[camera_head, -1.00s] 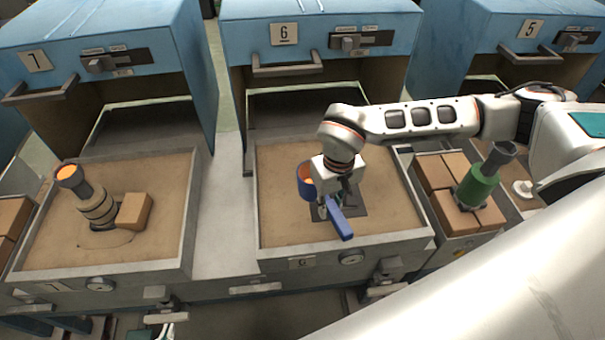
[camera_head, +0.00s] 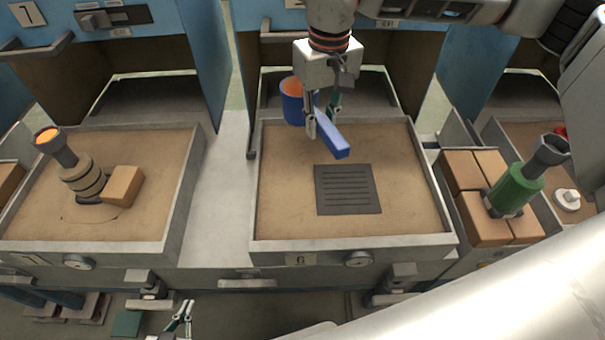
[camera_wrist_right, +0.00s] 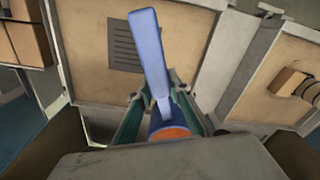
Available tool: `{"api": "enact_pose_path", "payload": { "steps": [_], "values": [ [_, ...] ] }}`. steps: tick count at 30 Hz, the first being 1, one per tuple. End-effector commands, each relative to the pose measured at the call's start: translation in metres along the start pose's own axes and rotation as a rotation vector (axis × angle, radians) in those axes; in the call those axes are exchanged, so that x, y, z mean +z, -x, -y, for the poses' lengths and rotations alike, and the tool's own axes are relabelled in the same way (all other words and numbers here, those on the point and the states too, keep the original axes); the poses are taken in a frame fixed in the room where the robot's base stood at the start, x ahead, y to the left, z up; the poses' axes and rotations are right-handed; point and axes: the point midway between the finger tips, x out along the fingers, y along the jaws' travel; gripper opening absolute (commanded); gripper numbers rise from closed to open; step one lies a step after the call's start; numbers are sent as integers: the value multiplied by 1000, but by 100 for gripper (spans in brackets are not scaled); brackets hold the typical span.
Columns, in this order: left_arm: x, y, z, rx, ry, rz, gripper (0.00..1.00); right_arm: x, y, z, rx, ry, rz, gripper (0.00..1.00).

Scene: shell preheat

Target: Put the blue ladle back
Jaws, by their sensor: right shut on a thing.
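The blue ladle (camera_head: 332,138) has a cup with orange inside and a flat blue handle. My right gripper (camera_head: 320,118) is shut on it and holds it above the far part of the sand bed of station 6 (camera_head: 290,205). The cup is to the left of the fingers, and the handle points toward the front right. In the right wrist view the ladle handle (camera_wrist_right: 152,55) extends away between the fingers, with the orange-filled cup close to the palm. My left gripper (camera_head: 184,306) is low at the front edge, its fingertips apart and empty.
A dark slotted grate (camera_head: 348,190) lies bare in the station 6 bed. A stacked form with a glowing funnel (camera_head: 66,152) and a brick (camera_head: 123,185) stand in the left bed. A green funnel-topped bottle (camera_head: 520,188) stands on bricks (camera_head: 462,170) at the right.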

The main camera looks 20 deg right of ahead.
Motion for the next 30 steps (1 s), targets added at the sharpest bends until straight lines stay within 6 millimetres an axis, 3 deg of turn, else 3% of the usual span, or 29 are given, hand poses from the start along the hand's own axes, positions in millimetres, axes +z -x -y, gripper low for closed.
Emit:
{"api": "enact_pose_path", "payload": {
  "steps": [5, 18, 30],
  "values": [
    [-1, -1, 0, -1, 1, -6, 0, 2, -27, 0, -1, 2, 5, 0],
    [7, -4, 2, -5, -6, 4, 0, 4, -130, 0, -2, 0, 3, 0],
    [6, -6, 3, -8, -9, 0, 0, 4, -165, -1, -1, 0, 0, 0]
  ]
}}
